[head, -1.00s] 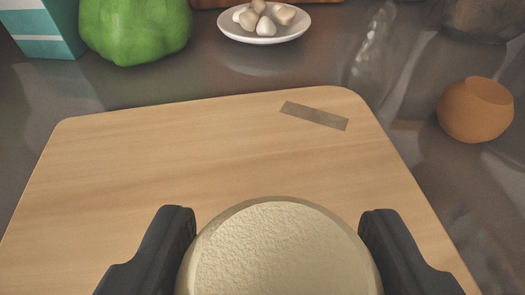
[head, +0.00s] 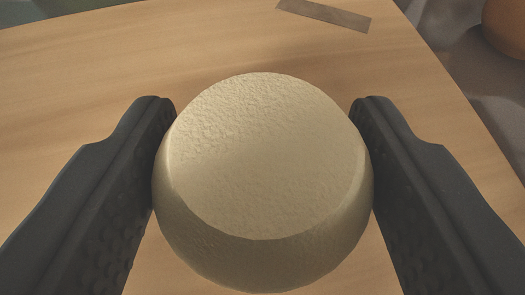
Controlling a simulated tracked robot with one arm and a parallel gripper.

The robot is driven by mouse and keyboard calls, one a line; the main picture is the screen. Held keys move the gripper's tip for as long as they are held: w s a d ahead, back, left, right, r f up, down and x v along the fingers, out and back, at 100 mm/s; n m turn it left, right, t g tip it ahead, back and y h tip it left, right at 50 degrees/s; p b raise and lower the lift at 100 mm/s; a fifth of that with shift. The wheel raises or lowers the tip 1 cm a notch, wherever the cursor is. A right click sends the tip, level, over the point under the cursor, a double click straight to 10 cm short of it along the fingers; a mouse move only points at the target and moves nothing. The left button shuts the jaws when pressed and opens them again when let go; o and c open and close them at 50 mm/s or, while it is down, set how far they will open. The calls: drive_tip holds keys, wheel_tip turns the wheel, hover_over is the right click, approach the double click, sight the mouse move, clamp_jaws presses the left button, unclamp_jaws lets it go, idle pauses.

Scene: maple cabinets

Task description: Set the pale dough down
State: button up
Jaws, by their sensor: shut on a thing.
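The pale dough (head: 265,165) is a round, cream-coloured lump with a rough, flattened top, in the middle of the head view. My gripper (head: 263,160) is shut on it, with one dark finger against its left side and one against its right. The wooden board (head: 130,50) lies beneath the dough. The dough hides the board directly under it, so I cannot tell whether its underside touches the wood.
A flat grey-brown strip (head: 324,15) lies on the board beyond the dough. An orange-brown rounded object (head: 505,25) stands off the board at the upper right. The board around the dough is otherwise clear.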

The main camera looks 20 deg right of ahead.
drive_tip(key=o, duration=1.1)
drive_tip(key=shift+c, duration=0.2)
drive_tip(key=shift+s+a+r, duration=0.2)
drive_tip(key=shift+s+r, duration=0.05)
drive_tip(key=shift+s, duration=0.1)
drive_tip(key=p+v, duration=0.1)
drive_tip(key=v, duration=1)
drive_tip(key=shift+s+p, duration=0.1)
drive_tip(key=shift+p, duration=0.2)
